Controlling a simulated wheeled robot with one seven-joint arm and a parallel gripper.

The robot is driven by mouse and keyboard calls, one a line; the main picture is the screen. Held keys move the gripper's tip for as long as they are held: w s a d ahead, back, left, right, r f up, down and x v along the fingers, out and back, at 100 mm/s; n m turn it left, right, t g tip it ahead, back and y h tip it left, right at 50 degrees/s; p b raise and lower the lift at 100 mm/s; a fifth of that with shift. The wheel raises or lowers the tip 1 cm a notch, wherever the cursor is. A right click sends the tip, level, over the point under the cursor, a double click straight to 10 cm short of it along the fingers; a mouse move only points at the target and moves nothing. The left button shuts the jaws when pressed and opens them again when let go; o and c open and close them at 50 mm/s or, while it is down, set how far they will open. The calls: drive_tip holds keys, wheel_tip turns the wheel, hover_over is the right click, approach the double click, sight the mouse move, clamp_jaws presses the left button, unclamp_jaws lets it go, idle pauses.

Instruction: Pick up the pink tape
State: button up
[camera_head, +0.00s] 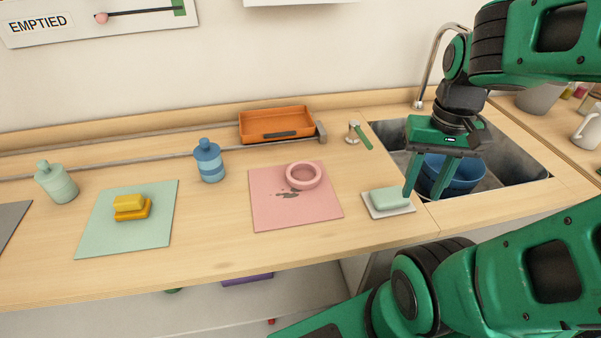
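The pink tape (304,176) is a ring lying flat on the upper right part of a pink mat (266,215) on the wooden counter. Dark grey marks show on the mat just below the ring. My gripper (422,195) is green, points down and is open, with its two fingers apart and nothing seen between them. It is to the right of the tape and apart from it, in front of the sink and near a pale green soap bar.
The soap bar (389,198) lies on a white dish. A blue bucket (462,176) stands in the sink (513,171). An orange tray (277,123), a blue bottle (209,160) and a green-handled tool (361,135) surround the mat. Yellow blocks (131,207) sit on a green mat (105,236).

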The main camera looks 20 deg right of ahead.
drive_tip(key=o, duration=0.5)
drive_tip(key=shift+s+r, duration=0.25)
drive_tip(key=shift+s, duration=0.15)
drive_tip(key=o, duration=0.5)
drive_tip(key=shift+w+r, duration=0.15)
drive_tip(key=shift+r, duration=0.1)
drive_tip(key=w+a+m, duration=0.1)
drive_tip(key=w+m, duration=0.1)
drive_tip(key=w, duration=0.1)
drive_tip(key=w+a+r+m, duration=0.1)
drive_tip(key=w+m, duration=0.1)
drive_tip(key=w, duration=0.2)
drive_tip(key=w+a+r+m, duration=0.1)
drive_tip(key=w+a+m, duration=0.1)
drive_tip(key=w, duration=0.1)
drive_tip(key=shift+w+r, duration=0.1)
drive_tip(key=shift+w, duration=0.3)
drive_tip(key=m, duration=0.8)
hover_over(303, 177)
drive_tip(key=shift+f, duration=5.05)
